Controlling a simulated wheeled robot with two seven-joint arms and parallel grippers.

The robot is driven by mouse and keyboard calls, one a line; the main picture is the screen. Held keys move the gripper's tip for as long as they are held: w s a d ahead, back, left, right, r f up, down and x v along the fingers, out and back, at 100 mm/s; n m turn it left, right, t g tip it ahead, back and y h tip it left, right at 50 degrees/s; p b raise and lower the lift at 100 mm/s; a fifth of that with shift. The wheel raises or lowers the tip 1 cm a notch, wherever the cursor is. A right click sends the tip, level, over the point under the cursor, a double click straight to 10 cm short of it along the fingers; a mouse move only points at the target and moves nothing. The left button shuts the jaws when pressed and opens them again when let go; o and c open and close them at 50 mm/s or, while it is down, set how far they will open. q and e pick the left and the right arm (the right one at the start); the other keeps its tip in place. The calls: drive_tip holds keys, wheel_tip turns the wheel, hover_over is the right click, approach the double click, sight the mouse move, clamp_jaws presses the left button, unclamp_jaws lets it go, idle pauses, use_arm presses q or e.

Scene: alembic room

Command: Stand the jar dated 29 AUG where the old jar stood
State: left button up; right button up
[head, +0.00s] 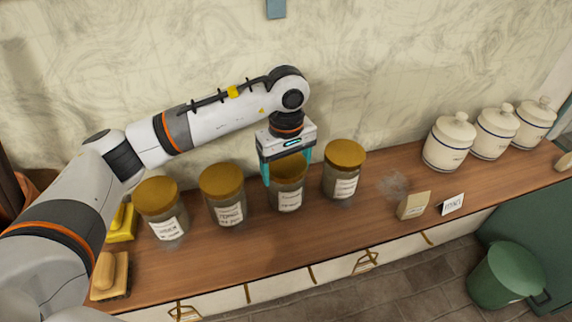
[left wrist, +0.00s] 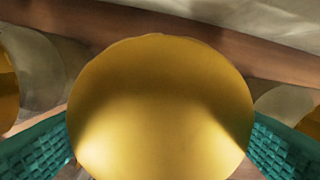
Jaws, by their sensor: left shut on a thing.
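Several glass jars with gold lids and white labels stand in a row on the wooden counter. My left gripper (head: 289,168) points down and is shut on the third jar from the left (head: 289,197), with its teal fingers on either side of the lid. In the left wrist view the gold lid (left wrist: 160,105) fills the space between the fingers. Jars stand to its left (head: 222,196) and right (head: 343,170), and another is at far left (head: 162,208). The label dates are too small to read. My right gripper is not in view.
A dusty grey patch (head: 394,184) marks bare counter right of the jars, near a small tan packet (head: 413,206) and a white card (head: 452,204). White lidded canisters (head: 449,143) stand further right. A green bin (head: 506,275) is on the floor. A brush (head: 111,275) lies at left.

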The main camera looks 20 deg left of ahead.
use_arm(q)
drive_tip(key=o, duration=1.5)
drive_tip(key=shift+f, duration=0.1)
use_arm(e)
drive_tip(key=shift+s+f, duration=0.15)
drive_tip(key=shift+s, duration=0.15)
use_arm(q)
drive_tip(key=shift+r, duration=0.3)
wheel_tip(320, 180, up, 4)
drive_tip(key=shift+r+b, duration=0.1)
drive_tip(key=shift+b, duration=1)
wheel_tip(320, 180, up, 6)
drive_tip(key=shift+r+b, duration=0.2)
drive_tip(key=shift+b, duration=0.55)
drive_tip(key=shift+r, duration=0.55)
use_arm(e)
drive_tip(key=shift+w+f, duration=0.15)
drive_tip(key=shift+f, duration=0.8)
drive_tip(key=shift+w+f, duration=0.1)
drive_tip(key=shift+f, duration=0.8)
